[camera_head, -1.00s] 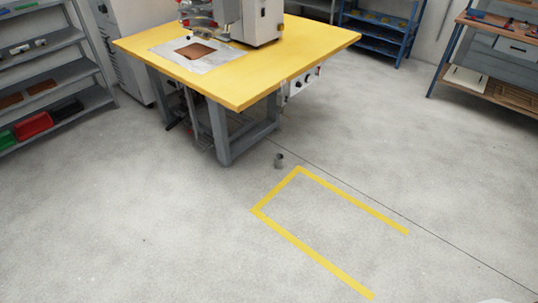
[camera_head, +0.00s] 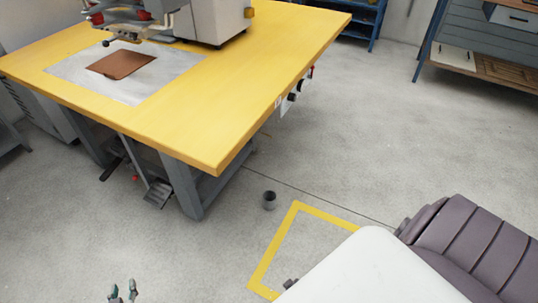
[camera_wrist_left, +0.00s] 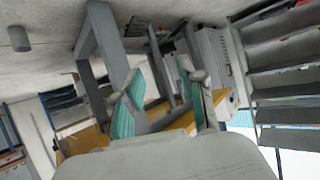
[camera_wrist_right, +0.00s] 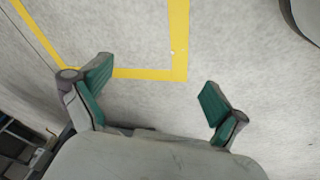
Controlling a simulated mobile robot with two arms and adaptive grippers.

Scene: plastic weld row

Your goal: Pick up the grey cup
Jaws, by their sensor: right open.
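The grey cup (camera_head: 269,201) stands upright on the concrete floor, right of the table leg and just beyond the yellow floor line. It also shows in the left wrist view as a grey cylinder (camera_wrist_left: 18,39) at the upper left. My left gripper (camera_head: 122,291) is low at the bottom edge of the head view, open and empty, left of the cup and nearer to me. My right gripper is mostly hidden behind my pale right arm in the head view. In the right wrist view it (camera_wrist_right: 157,75) is open and empty above the floor by the yellow line; the cup is not visible there.
A yellow-topped table (camera_head: 190,115) with a welding machine (camera_head: 210,20) stands at the left, its front leg near the cup. A foot pedal (camera_head: 158,193) lies under it. A yellow tape outline (camera_head: 272,248) marks the floor. The floor around the cup is clear.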

